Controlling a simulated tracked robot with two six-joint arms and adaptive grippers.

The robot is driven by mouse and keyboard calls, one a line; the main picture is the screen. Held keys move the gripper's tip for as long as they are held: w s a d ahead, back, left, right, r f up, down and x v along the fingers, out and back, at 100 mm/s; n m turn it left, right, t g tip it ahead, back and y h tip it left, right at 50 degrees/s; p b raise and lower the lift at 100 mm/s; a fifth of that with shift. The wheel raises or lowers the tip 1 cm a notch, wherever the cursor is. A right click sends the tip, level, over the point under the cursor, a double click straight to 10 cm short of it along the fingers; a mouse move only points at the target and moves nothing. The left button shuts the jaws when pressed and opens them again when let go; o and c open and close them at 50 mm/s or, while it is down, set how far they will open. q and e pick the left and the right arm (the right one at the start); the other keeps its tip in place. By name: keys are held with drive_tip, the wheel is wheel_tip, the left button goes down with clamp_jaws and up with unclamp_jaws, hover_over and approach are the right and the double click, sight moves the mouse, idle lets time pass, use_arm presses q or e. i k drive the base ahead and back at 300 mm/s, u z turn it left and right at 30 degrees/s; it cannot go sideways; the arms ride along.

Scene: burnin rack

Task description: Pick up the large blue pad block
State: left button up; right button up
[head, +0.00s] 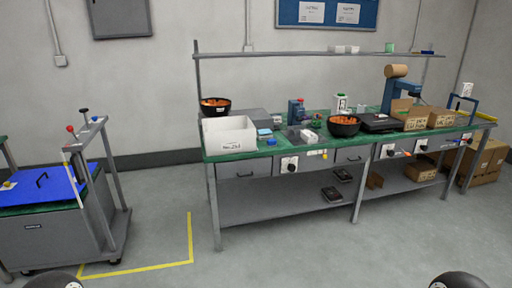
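A large flat blue slab (42,188) with a black handle lies on the green top of a grey wheeled cart (62,240) at the left. It is the only large blue block-like thing I see; I cannot tell for sure that it is the pad block. A much smaller blue item (264,132) lies on the workbench beside the white bin. Neither gripper is in view. Only dark rounded parts, probably of my arms, show at the bottom left and bottom right edges.
A long green-topped workbench (290,160) holds a white bin (230,134), black bowls (343,126) and cardboard boxes (443,118). A grey upright frame (112,178) stands at the cart's right side. The floor (160,222) between cart and bench is clear, with yellow tape lines.

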sight(270, 143)
drive_tip(key=z, duration=0.15)
drive_tip(key=i, duration=0.9)
drive_tip(key=u, duration=0.1)
drive_tip(key=k, duration=0.55)
drive_tip(key=z, duration=0.5)
drive_tip(key=i, duration=2.35)
drive_tip(key=u, duration=0.85)
drive_tip(key=i, duration=0.8)
drive_tip(key=u, duration=0.7)
